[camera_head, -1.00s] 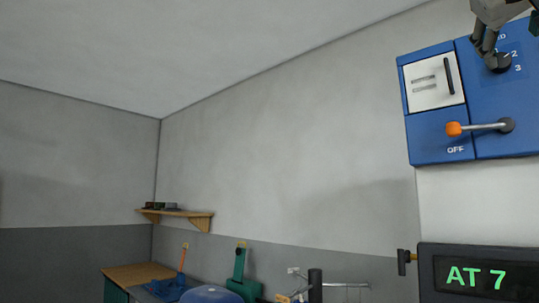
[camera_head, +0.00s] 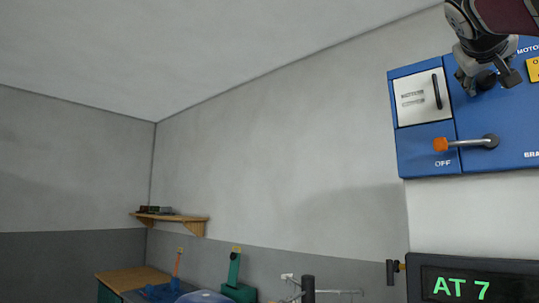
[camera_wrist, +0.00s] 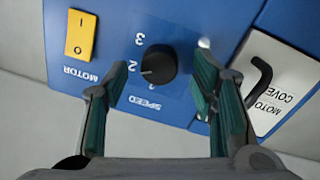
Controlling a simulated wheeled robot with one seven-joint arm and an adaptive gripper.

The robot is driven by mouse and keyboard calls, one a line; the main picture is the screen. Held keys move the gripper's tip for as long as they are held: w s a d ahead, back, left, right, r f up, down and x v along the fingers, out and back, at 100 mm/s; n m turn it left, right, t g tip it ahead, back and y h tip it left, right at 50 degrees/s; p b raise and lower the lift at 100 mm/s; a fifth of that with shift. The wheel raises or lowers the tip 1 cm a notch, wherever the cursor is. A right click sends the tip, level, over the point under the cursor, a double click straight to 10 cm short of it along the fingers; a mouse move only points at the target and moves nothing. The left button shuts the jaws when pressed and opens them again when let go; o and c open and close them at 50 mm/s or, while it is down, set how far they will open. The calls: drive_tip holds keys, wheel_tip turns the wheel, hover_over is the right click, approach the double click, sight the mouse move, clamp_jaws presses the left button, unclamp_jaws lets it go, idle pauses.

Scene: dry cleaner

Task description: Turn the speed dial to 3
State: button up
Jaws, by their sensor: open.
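The speed dial (camera_wrist: 160,66) is a round black knob on a blue panel. In the wrist view it appears upside down, with SPEED lettering below and the numbers 2 and 3 to its left. A small light mark on the knob's left edge lies near the 2. My gripper (camera_wrist: 160,76) is open, its two green-padded fingers on either side of the dial, with gaps between. In the head view my gripper (camera_head: 490,82) is at the panel's upper part and partly hides the dial (camera_head: 486,79) and its numbers.
A white motor cover (camera_head: 421,97) with a black handle is left of the dial. An orange-tipped lever (camera_head: 466,143) sits below. A yellow motor switch (camera_wrist: 81,36) is on the dial's other side. A display (camera_head: 475,283) reads AT 7.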

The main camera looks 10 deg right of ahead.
drive_tip(key=shift+x, duration=0.8)
drive_tip(key=shift+c, duration=0.4)
drive_tip(key=c, duration=1.1)
drive_tip(key=shift+o, duration=0.2)
drive_tip(key=shift+f, duration=0.1)
drive_tip(key=m+b, duration=0.1)
drive_tip(key=m, duration=0.3)
drive_tip(key=shift+w+a+m+b, duration=0.1)
drive_tip(key=shift+m+b, duration=0.25)
drive_tip(key=shift+m, duration=0.05)
drive_tip(key=m, duration=0.3)
drive_tip(key=shift+y+b, duration=0.3)
drive_tip(key=shift+m, duration=2)
